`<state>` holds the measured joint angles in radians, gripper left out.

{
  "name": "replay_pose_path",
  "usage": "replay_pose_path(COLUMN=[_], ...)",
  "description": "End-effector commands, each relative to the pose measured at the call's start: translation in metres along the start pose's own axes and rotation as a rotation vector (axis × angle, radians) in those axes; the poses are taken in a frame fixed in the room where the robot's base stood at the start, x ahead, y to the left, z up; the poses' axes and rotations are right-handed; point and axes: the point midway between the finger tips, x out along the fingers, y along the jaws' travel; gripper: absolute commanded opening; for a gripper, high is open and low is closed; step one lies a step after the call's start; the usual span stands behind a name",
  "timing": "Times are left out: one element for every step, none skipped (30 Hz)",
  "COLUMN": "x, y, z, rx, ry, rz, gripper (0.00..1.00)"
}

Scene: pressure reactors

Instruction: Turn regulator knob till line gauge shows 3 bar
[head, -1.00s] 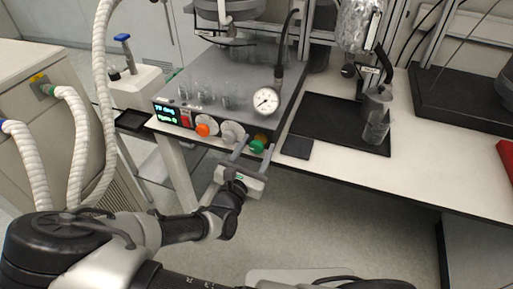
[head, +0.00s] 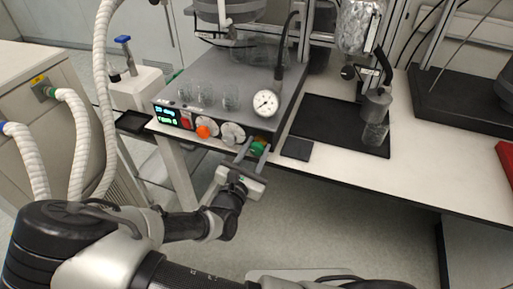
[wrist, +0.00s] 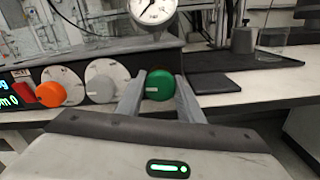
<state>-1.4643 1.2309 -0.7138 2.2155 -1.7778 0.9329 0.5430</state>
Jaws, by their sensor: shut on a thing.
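The green knob (head: 258,147) is at the right end of the reactor unit's front panel. It also shows in the wrist view (wrist: 160,84), between my two fingers. My gripper (head: 254,148) is shut on the green knob, one finger on each side of it; it also shows in the wrist view (wrist: 159,92). The round white gauge (head: 266,102) stands above the knob on the unit's front edge. Its dial is cut off at the top of the wrist view (wrist: 152,8). The needle is too small to read exactly.
Left of the green knob on the panel are a grey knob (wrist: 100,88), an orange knob (wrist: 52,94), a red switch (head: 186,121) and a lit display (head: 166,115). Glass beakers (head: 205,94) stand on the unit. A black tray (head: 335,112) lies to the right. Floor below the panel is clear.

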Motion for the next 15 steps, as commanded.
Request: replay_pose_path(x=[0.0002, 0.0002, 0.0005, 0.0003, 0.0002, 0.0005, 0.0003, 0.0003, 0.0006, 0.0003, 0.0004, 0.0004, 0.0002, 0.0004, 0.0005], y=[-0.0005, -0.0004, -0.0005, -0.0002, 0.0000, -0.0003, -0.0001, -0.0003, -0.0006, -0.0003, -0.0006, -0.0004, -0.0002, -0.0006, -0.0004], z=[0.0014, 0.0015, 0.0016, 0.0015, 0.0015, 0.0015, 0.0014, 0.0012, 0.0012, 0.0009, 0.0008, 0.0008, 0.0003, 0.0001, 0.0001], rx=[0.030, 0.051, 0.082, 0.106, 0.131, 0.167, 0.195, 0.223, 0.261, 0.291, 0.320, 0.358, 0.386, 0.414, 0.452], ry=[0.002, 0.002, 0.002, 0.002, 0.002, 0.002, 0.002, 0.002, 0.001, 0.001, 0.001, 0.000, 0.001, 0.001, 0.000], rz=[-0.003, -0.003, -0.004, -0.003, -0.003, -0.004, -0.003, -0.004, -0.004, -0.004, -0.005, -0.004, -0.003, -0.004, -0.003], gripper=[0.12, 0.12, 0.12, 0.12, 0.12, 0.12, 0.12, 0.12, 0.12, 0.12, 0.12, 0.12, 0.12, 0.12, 0.12])
